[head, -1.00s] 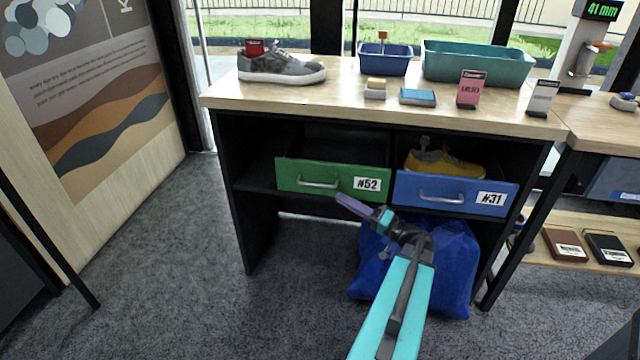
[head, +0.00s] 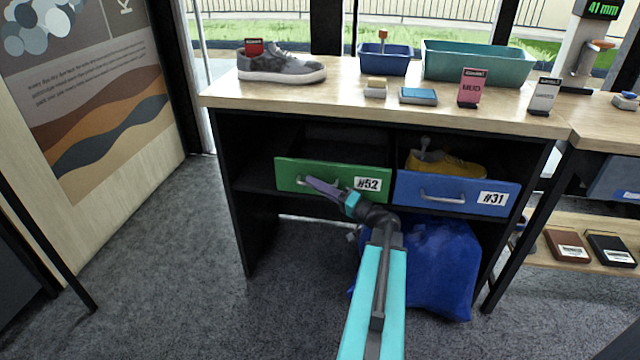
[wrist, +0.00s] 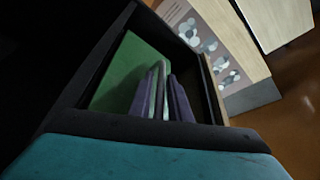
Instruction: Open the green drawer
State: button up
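The green drawer (head: 332,178), labelled #52, is in the left bay under the table in the head view. Its front stands slightly out from the dark interior. Its metal handle (head: 300,181) is partly covered by my gripper (head: 310,184), which reaches it from the lower right. In the wrist view the green front (wrist: 122,72) fills the middle left. The pale handle (wrist: 158,88) shows between the two purple fingers of my gripper (wrist: 160,92). The fingers are apart with a narrow gap; I cannot tell whether they touch the handle.
A blue drawer (head: 457,194), labelled #31, with a yellow shoe (head: 445,163) inside, is just to the right. A blue bag (head: 437,265) lies beneath it. A grey sneaker (head: 281,68) and bins stand on the tabletop (head: 350,100). The floor (head: 170,270) at left is clear.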

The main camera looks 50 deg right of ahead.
grip_shut()
